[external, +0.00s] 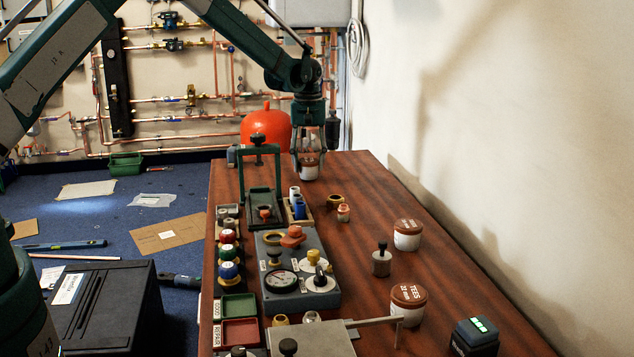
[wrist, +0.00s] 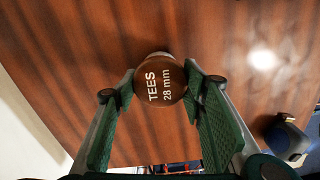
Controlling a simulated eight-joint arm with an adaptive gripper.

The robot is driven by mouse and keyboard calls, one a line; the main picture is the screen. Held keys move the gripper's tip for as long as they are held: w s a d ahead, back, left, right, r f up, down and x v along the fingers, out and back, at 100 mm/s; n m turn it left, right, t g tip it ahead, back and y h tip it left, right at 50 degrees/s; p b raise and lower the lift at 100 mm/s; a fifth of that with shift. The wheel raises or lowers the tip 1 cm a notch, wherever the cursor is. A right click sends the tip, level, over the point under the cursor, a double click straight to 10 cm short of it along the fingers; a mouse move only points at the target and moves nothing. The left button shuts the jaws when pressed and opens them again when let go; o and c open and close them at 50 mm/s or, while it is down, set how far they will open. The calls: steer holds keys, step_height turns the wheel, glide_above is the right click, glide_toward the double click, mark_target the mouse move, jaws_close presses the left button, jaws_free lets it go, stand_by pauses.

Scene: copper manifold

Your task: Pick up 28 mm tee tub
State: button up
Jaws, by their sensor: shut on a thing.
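The 28 mm tee tub (wrist: 160,80) has a brown lid marked "TEES 28 mm" in the wrist view, where it sits between my green fingers. In the external view the white tub (external: 309,171) is at the far end of the wooden table, below my arm. My gripper (external: 308,160) points down and is shut on the tub; it also shows in the wrist view (wrist: 161,88). I cannot tell whether the tub touches the table.
Two other white tubs with brown lids, one at mid-table (external: 407,236) and one nearer (external: 407,304), stand on the right of the wooden table (external: 365,260). A green frame (external: 260,180) and a grey gauge panel (external: 297,275) stand left of my gripper. An orange vessel (external: 266,127) is behind.

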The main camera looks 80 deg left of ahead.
mark_target(309, 159)
step_height(309, 159, up, 9)
steer(key=shift+r+p, duration=0.2)
steer(key=shift+p, duration=0.85)
